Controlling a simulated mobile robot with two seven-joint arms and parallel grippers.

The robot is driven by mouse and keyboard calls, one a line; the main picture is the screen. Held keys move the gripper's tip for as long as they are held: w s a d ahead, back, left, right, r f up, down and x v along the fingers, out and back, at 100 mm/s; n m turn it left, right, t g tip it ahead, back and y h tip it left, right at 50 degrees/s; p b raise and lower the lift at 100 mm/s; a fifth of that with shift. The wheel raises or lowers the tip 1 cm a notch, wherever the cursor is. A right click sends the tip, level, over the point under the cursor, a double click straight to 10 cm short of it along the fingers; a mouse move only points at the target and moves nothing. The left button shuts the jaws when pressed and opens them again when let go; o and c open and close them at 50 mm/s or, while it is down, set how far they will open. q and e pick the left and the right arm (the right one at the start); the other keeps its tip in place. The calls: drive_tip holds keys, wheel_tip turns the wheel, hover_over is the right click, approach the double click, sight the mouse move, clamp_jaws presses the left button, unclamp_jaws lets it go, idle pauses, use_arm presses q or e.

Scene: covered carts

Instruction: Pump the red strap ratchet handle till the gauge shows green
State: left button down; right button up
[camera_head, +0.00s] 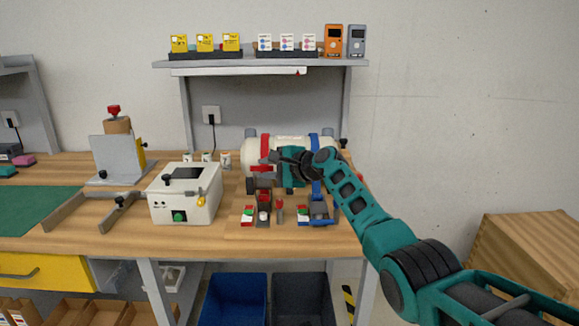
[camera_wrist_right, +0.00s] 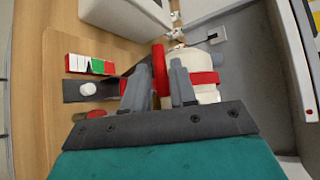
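A white cylinder (camera_head: 286,146) lies on the wooden bench with a red strap (camera_head: 265,144) and a blue strap (camera_head: 327,146) around it. The red ratchet handle (camera_head: 261,168) sits at its front left. My right gripper (camera_head: 268,158) is at this handle. In the right wrist view the handle (camera_wrist_right: 158,68) shows between the two fingers (camera_wrist_right: 160,88); whether they press on it is unclear. A small gauge (camera_head: 248,215) is on the board in front; in the right wrist view the gauge (camera_wrist_right: 90,65) shows red, white and green, its reading too small to tell. My left gripper is out of view.
A white box (camera_head: 184,192) with a green button stands left of the cylinder. Further left is a grey metal fixture (camera_head: 117,158). A shelf (camera_head: 260,65) with cards and meters hangs above. Blue (camera_head: 235,298) and grey (camera_head: 302,298) bins stand below the bench.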

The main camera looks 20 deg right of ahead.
drive_tip(key=shift+p+v, duration=0.4)
drive_tip(key=shift+v, duration=0.45)
drive_tip(key=p+v, duration=0.1)
drive_tip(key=v, duration=0.9)
drive_tip(key=shift+s+d, duration=0.2)
drive_tip(key=shift+s, duration=0.1)
drive_tip(key=shift+r, duration=0.1)
